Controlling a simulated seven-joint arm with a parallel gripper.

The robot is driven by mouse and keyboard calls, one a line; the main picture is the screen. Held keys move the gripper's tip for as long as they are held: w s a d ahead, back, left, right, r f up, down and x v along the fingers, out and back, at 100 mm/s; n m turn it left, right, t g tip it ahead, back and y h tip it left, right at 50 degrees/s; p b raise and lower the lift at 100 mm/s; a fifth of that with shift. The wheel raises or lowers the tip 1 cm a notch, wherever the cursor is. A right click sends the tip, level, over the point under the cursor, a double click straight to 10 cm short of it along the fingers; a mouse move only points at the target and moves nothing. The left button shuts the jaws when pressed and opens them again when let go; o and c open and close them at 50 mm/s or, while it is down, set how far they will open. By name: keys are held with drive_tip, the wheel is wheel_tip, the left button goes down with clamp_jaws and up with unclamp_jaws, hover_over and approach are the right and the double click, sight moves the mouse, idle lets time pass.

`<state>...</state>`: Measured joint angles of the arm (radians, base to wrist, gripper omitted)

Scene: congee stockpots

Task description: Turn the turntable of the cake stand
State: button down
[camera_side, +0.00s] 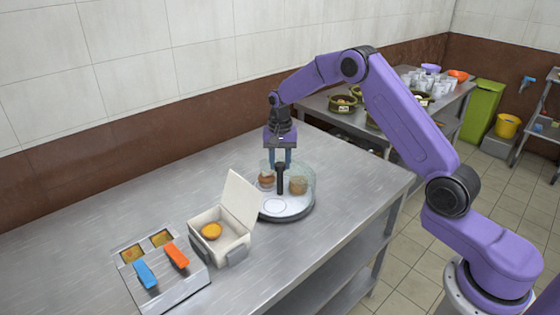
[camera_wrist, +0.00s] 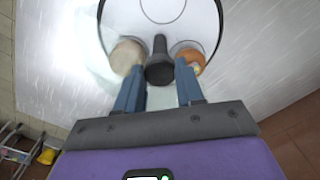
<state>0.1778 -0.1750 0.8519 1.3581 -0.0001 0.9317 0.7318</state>
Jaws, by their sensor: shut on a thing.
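The cake stand's turntable (camera_side: 285,210) is a round white disc with a dark rim on the steel table. It fills the top of the wrist view (camera_wrist: 205,20). A black upright handle (camera_side: 280,180) rises from it, and also shows in the wrist view (camera_wrist: 159,65). My gripper (camera_side: 280,163) points down over the stand, its two blue fingers on either side of the handle and shut on it; it also shows in the wrist view (camera_wrist: 160,88). Two brown baked items (camera_side: 298,185) (camera_side: 266,180) flank the handle. A clear, see-through wall curves around the stand.
A white open-lidded box (camera_side: 222,240) holding a yellow round item stands left of the stand. A metal unit (camera_side: 160,272) with blue and orange handles is at the front left. The table (camera_side: 110,220) is bare at the back left. Pots stand on a second table behind.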

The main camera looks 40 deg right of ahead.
drive_tip(key=shift+m, duration=6.3)
drive_tip(key=c, duration=0.7)
unclamp_jaws()
wheel_tip(320, 180, up, 17)
drive_tip(key=shift+r, duration=0.2)
